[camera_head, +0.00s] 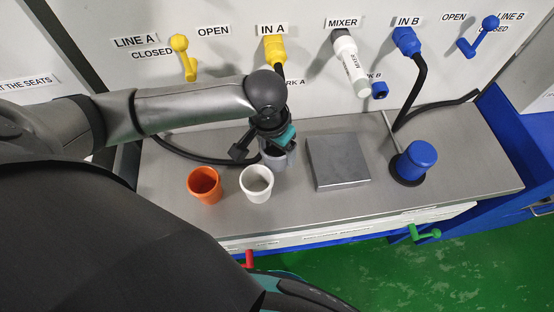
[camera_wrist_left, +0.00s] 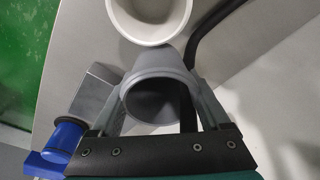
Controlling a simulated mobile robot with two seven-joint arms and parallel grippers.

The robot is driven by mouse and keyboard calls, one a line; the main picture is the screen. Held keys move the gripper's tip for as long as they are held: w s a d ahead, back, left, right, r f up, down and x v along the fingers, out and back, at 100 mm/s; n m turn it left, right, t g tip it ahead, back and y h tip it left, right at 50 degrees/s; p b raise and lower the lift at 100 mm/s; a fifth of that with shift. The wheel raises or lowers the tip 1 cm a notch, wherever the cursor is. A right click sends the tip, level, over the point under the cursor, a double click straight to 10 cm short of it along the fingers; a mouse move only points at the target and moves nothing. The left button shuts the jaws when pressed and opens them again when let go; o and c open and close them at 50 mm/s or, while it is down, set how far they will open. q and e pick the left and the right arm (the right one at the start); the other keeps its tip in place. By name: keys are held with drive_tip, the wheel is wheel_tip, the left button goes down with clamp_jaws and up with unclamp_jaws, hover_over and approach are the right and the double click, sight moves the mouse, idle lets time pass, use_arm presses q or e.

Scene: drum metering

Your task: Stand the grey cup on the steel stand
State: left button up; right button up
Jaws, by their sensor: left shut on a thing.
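The grey cup (camera_head: 274,160) is beside the white cup in the head view, partly hidden by my left gripper (camera_head: 277,150). My left gripper is shut on it, with one finger on each side of the cup in the left wrist view (camera_wrist_left: 158,72). I cannot tell whether the cup touches the bench or is slightly above it. The steel stand (camera_head: 338,160) is a low, square block just right of the cup, with an empty top. It also shows in the left wrist view (camera_wrist_left: 93,92). My right gripper is not in view.
A white cup (camera_head: 257,184) and an orange cup (camera_head: 204,186) stand left of the stand on the steel bench (camera_head: 310,215). Hoses and valve handles line the back panel. The bench front is clear.

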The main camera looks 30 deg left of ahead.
use_arm(q)
drive_tip(key=shift+f+b, duration=0.6)
drive_tip(key=shift+f, duration=1.5)
drive_tip(key=shift+f, duration=0.1)
drive_tip(key=o, duration=1.2)
